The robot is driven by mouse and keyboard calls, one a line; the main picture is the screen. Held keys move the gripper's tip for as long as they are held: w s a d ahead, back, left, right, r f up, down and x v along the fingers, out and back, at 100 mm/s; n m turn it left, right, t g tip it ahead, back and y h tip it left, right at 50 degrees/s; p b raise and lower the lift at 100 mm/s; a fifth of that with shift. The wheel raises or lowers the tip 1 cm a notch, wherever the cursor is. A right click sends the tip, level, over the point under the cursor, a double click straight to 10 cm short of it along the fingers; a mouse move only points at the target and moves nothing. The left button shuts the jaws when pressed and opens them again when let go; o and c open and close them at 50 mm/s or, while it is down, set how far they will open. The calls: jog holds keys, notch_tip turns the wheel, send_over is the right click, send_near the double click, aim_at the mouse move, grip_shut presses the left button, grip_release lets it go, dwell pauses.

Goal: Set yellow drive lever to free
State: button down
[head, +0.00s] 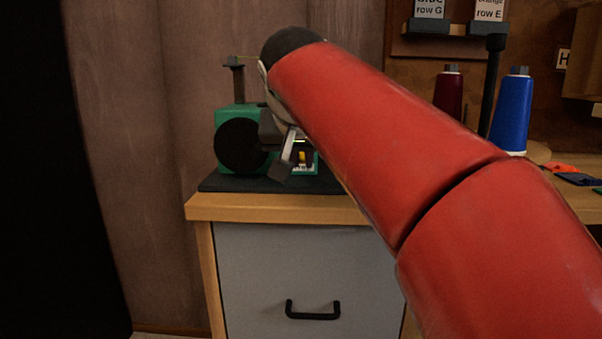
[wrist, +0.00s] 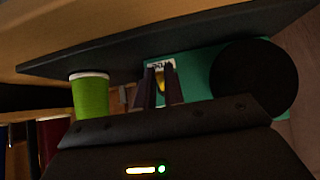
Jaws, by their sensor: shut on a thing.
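The yellow drive lever (wrist: 161,79) is a small yellow piece on a green machine (wrist: 205,85) with a large black disc. A white label with dark lettering sits just beyond the lever in the wrist view; I cannot read it surely. My gripper (wrist: 160,83) has its two dark fingers on either side of the lever and is shut on it. In the head view the lever (head: 302,156) shows as a yellow spot beside my gripper (head: 294,160), low on the front of the green machine (head: 227,116). My fingers partly hide the lever, so its setting is unclear.
The machine stands on a dark mat (head: 225,184) on a wooden-topped grey drawer cabinet (head: 290,260). A bright green spool (wrist: 89,98) stands near my gripper. A blue spool (head: 512,112) and a dark red spool (head: 448,95) stand at the right.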

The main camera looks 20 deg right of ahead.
jog(key=shift+f+t+b, duration=0.15)
jog(key=shift+t+b, duration=0.35)
jog(key=c, duration=1.5)
grip_release()
jog(key=p+v, duration=0.1)
jog(key=v, duration=0.6)
jog(key=shift+s+a+r+p, duration=0.15)
jog(key=shift+s+r+p, duration=0.15)
jog(key=shift+p, duration=0.1)
jog(key=shift+f, duration=0.1)
jog(key=s+f+n+g+y+p, duration=0.1)
jog(key=s+f+p, duration=0.3)
jog(key=f, duration=0.3)
jog(key=s+d+f+n+g+y+p, duration=0.1)
jog(key=s+f+p, duration=0.2)
jog(key=s+f, duration=0.3)
jog(key=s+d+f+n+g+p, duration=0.1)
jog(key=s+f+p, duration=0.3)
jog(key=f, duration=0.4)
jog(key=shift+s+f+n+g+y+p, duration=0.2)
jog(key=shift+s+g, duration=0.1)
jog(key=shift+s, duration=0.1)
jog(key=shift+s+f+n+g+y+p, duration=0.1)
jog(key=shift+s+g+y, duration=0.1)
jog(key=shift+s+g, duration=0.15)
